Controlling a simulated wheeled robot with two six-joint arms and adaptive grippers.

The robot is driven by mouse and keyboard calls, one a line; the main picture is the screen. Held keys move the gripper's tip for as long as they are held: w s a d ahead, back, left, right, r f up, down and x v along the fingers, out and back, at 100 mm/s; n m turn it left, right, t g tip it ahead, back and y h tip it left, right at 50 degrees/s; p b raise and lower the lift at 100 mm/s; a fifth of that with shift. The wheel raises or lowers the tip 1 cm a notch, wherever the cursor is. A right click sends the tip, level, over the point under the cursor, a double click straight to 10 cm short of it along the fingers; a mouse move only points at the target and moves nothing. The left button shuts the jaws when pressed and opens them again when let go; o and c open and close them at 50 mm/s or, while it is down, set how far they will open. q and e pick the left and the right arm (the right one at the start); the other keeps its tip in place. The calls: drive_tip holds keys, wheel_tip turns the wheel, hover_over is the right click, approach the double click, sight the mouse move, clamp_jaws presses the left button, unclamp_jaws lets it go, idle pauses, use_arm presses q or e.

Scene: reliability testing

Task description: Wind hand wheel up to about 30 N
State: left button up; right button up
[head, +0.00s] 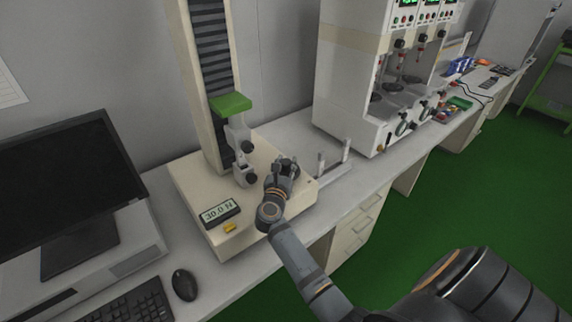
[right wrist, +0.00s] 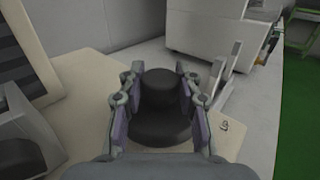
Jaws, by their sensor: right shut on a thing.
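The test stand (head: 196,190) is a cream base with a tall column and a green-topped crosshead (head: 231,104). Its small display (head: 219,213) on the base reads 30.0 N. The hand wheel (right wrist: 158,120) is a dark round knob on a wider disc, on top of the base. My right gripper (right wrist: 158,104) is shut on the hand wheel, with one finger on each side of the knob. In the head view my right gripper (head: 281,172) hides most of the wheel. My left gripper does not show.
A monitor (head: 66,190), keyboard (head: 133,304) and mouse (head: 184,284) are on the bench at left. A large white machine (head: 340,75) with several knobs stands behind to the right. Upright posts (head: 333,160) stand right of the base. Small items lie farther right along the bench.

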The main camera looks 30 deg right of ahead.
sight(286, 161)
drive_tip(key=o, duration=1.2)
drive_tip(key=shift+r, duration=0.1)
wheel_tip(286, 161, up, 10)
drive_tip(key=shift+f, duration=0.1)
